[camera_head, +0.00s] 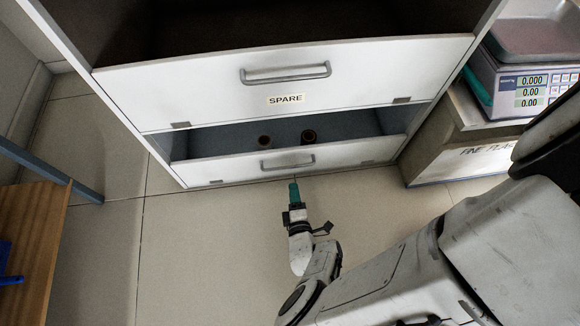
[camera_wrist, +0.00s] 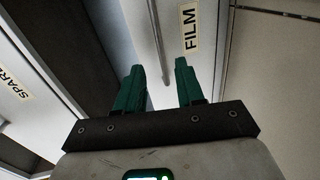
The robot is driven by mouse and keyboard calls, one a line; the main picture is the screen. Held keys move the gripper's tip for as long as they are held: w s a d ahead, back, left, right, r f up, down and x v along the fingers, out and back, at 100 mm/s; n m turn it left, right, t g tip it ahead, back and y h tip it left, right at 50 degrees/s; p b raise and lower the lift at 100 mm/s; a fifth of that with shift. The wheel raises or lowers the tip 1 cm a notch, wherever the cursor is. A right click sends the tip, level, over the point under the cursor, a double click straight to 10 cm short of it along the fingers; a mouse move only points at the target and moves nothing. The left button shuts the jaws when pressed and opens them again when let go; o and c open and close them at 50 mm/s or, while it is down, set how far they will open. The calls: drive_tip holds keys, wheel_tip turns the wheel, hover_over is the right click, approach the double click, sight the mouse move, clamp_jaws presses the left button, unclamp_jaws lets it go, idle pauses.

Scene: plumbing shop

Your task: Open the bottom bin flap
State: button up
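The bottom bin flap (camera_head: 230,168) is white, low on the cabinet, with a grey bar handle (camera_head: 287,161). A gap above it shows the grey bin inside. In the wrist view the flap carries a FILM label (camera_wrist: 190,27), and its handle (camera_wrist: 160,42) shows in line with the space between my fingers. My gripper (camera_head: 294,185) has green fingers and is just in front of the flap, below the handle in the picture. In the wrist view my gripper (camera_wrist: 159,66) is open, fingers apart and empty. Whether the fingers reach around the handle I cannot tell.
Two brown rolls (camera_head: 308,136) show in the bin behind the flap. The upper SPARE flap (camera_head: 200,92) is above it. A box (camera_head: 470,155) and a scale (camera_head: 530,75) stand at right, a wooden bench (camera_head: 30,240) at left. The tiled floor (camera_head: 185,250) is clear.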

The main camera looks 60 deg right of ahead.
sight(293, 167)
drive_tip(key=b+x, duration=0.3)
drive_tip(key=x, duration=0.6)
drive_tip(key=shift+w+d, duration=0.2)
drive_tip(key=shift+d, duration=0.15)
drive_tip(key=shift+c, duration=0.3)
clamp_jaws()
